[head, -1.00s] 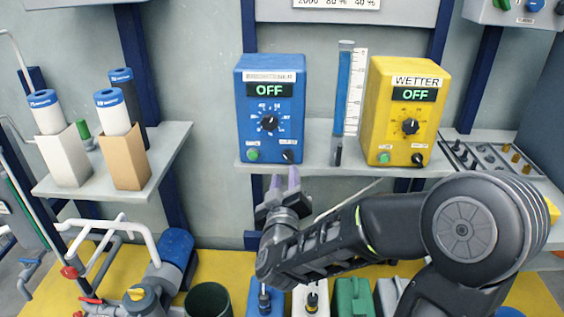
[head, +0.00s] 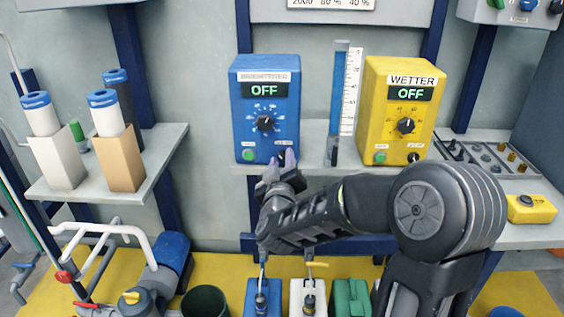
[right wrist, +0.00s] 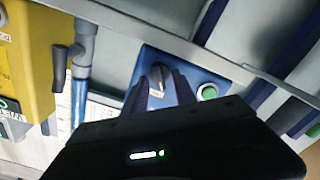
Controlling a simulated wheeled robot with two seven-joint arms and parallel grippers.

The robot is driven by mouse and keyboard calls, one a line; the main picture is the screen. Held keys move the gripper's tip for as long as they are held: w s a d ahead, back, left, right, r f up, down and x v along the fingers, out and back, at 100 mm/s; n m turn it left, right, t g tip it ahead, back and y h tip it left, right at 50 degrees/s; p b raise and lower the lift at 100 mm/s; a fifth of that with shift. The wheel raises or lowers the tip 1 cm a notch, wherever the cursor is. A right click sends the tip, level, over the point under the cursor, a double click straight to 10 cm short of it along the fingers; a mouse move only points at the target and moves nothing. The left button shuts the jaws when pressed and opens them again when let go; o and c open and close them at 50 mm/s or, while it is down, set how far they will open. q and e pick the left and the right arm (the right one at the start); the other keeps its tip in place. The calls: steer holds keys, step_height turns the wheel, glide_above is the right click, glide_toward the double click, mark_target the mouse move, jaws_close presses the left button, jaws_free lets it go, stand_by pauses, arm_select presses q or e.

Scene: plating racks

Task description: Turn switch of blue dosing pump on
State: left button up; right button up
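The blue dosing pump (head: 238,100) stands on the middle shelf, and its display reads OFF (head: 264,90). It has a dial (head: 265,123) at its middle and a green button (head: 249,155) at lower left. In the right wrist view the switch (right wrist: 158,79) shows between the fingertips of my right gripper, which look apart; contact cannot be told. The green button (right wrist: 208,92) lies to its right there. My left gripper is not in view.
A yellow WETTER pump (head: 399,148), also reading OFF, stands to the right. A blue level tube (head: 338,85) stands between the pumps. A left shelf (head: 152,168) holds cartridges. Canisters (head: 350,298) and pipes (head: 95,228) are below.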

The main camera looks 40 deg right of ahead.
steer(key=shift+c, duration=0.3)
jaws_close()
